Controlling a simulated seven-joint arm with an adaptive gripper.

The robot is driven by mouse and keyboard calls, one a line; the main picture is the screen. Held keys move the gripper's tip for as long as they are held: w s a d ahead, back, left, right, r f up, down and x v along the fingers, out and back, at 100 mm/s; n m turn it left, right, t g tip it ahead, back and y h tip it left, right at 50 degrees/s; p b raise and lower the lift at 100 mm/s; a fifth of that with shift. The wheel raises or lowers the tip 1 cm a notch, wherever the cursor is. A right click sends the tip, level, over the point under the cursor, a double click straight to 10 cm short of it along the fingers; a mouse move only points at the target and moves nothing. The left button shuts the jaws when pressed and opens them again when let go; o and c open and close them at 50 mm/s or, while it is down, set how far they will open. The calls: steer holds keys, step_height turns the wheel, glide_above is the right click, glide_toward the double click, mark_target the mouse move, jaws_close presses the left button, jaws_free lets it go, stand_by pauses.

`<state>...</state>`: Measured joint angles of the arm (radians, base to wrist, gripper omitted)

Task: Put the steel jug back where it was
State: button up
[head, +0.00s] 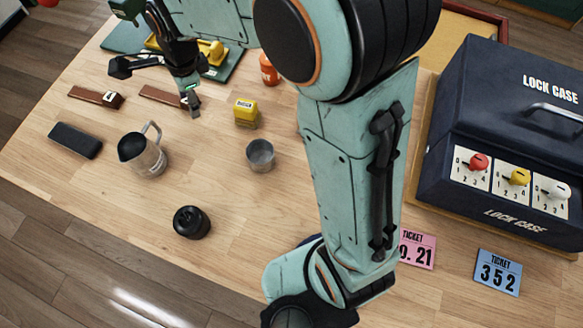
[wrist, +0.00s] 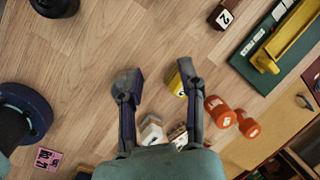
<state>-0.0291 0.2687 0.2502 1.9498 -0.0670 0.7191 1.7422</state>
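The steel jug (head: 152,160) stands upright on the wooden table at the left in the head view, with a dark top and its handle toward the back right. I cannot make it out in the wrist view. My gripper (head: 156,86) is above the table, behind the jug and apart from it. Its two fingers are spread wide with nothing between them. In the wrist view the open fingers (wrist: 158,75) show bare wood between their tips.
A grey cup (head: 261,156), a black round object (head: 191,222), a black case (head: 75,140) and a yellow block (head: 246,112) stand around the jug. Dark wooden bars (head: 92,96) lie behind. A large lock case (head: 500,140) fills the right. Bare table lies left of the black round object.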

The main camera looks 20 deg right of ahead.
steer(key=s+d+r+n, duration=0.1)
steer(key=s+d+n, duration=0.2)
steer(key=s+n, duration=0.3)
steer(key=s+d+r+n+g, duration=0.1)
steer(key=s+d+n, duration=0.2)
steer(key=s, duration=0.6)
steer(key=s+d+r+n+g+h, duration=0.1)
steer(key=s+d+n, duration=0.3)
steer(key=s+n, duration=0.4)
steer(key=shift+s+r+n, duration=0.25)
steer(key=shift+r+n, duration=0.05)
steer(key=shift+d, duration=0.1)
